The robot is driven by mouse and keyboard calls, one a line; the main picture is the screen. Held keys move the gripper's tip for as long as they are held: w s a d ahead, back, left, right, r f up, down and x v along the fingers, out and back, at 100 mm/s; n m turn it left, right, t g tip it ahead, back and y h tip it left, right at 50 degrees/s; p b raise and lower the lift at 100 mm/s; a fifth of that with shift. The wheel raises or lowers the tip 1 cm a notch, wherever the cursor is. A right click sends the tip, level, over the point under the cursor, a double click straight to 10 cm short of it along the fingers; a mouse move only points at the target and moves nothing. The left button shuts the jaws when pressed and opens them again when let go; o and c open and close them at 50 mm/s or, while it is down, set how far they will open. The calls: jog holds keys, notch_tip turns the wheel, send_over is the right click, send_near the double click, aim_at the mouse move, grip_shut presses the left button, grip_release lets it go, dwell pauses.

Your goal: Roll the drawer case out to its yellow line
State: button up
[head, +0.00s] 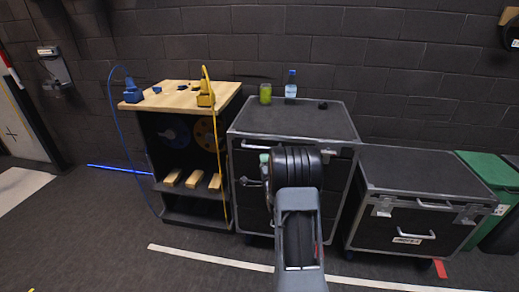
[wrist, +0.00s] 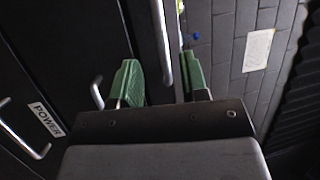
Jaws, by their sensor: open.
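The drawer case (head: 341,122) is a black box with metal edges, standing against the wall in the middle of the head view. A pale handle (head: 256,145) shows on its upper front; my arm hides much of the front. My gripper (wrist: 161,80) is at the case's front, its green fingers open and apart. In the wrist view, a metal handle bar (wrist: 161,42) shows in the gap between the fingers; I cannot tell whether they touch it. The case front also shows there with a POWER label (wrist: 45,119). I see no clear yellow line by the case.
A wooden-topped shelf unit (head: 180,97) with blue and yellow cables stands left. A lower black case (head: 420,172) stands close on the right, beside a green bin (head: 490,178). A bottle (head: 291,86) and green cup (head: 265,93) stand on the drawer case. A white line (head: 205,258) crosses the floor.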

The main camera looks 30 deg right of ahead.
aim_at(260, 148)
jog(key=x, duration=0.8)
jog(key=shift+w+d+r, duration=0.1)
jog(key=shift+w, duration=0.25)
grip_shut()
